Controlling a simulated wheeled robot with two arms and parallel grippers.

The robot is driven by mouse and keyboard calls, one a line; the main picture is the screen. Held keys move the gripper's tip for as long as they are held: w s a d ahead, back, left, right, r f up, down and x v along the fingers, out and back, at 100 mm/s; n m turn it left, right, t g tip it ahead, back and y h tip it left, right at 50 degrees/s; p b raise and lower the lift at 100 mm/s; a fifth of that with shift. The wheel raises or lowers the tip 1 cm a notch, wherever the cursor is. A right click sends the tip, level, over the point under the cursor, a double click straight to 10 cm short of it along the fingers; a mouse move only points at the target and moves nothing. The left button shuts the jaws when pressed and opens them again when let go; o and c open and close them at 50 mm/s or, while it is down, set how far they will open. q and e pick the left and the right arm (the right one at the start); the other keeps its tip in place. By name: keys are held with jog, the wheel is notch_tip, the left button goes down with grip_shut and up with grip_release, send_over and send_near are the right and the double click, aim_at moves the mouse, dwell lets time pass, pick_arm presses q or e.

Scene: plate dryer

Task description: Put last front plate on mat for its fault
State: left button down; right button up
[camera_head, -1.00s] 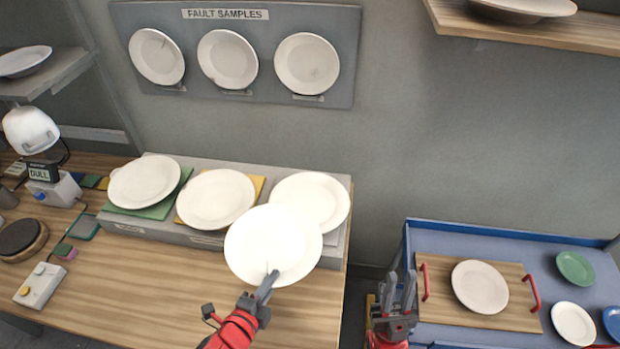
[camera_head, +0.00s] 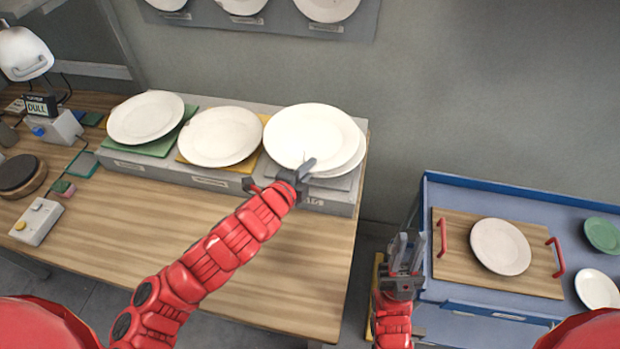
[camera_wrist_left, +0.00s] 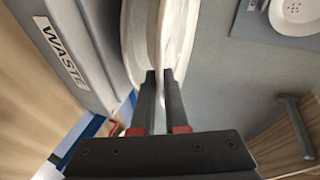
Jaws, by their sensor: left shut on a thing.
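My left gripper (camera_head: 303,172) is shut on the near rim of a white plate (camera_head: 312,130). It holds this plate over the right end of the grey block. Another white plate (camera_head: 351,167) lies under it, mostly covered, on a grey mat (camera_head: 338,183). The frames do not show clearly whether the two plates touch. In the left wrist view the fingers (camera_wrist_left: 160,95) grip the rim, seen edge-on, beside a label reading WASTE (camera_wrist_left: 60,52). A plate (camera_head: 220,136) lies on the yellow mat (camera_head: 188,158), another (camera_head: 146,117) on the green mat (camera_head: 158,146). My right gripper (camera_head: 408,245) is open and empty.
The fault sample board (camera_head: 360,22) hangs above, partly out of view. A blue cart (camera_head: 470,190) at right holds a wooden tray (camera_head: 455,260) with a plate (camera_head: 500,246). A lamp (camera_head: 24,54) and a DULL display (camera_head: 38,105) stand left.

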pick_arm(q)
jog(key=shift+w+d, duration=0.2)
jog(key=shift+w, duration=0.2)
notch_tip(320, 180, down, 2)
jog(key=shift+f+p, duration=0.2)
jog(key=shift+p, duration=0.5)
jog(key=shift+s+f, duration=0.1)
jog(key=shift+f, duration=0.4)
jog(key=c, duration=1.2)
grip_release()
jog(key=shift+a+f, duration=0.1)
jog(key=shift+s+a, duration=0.3)
jog(key=p+v, duration=0.5)
jog(key=v, duration=0.6)
jog(key=shift+s+d, duration=0.1)
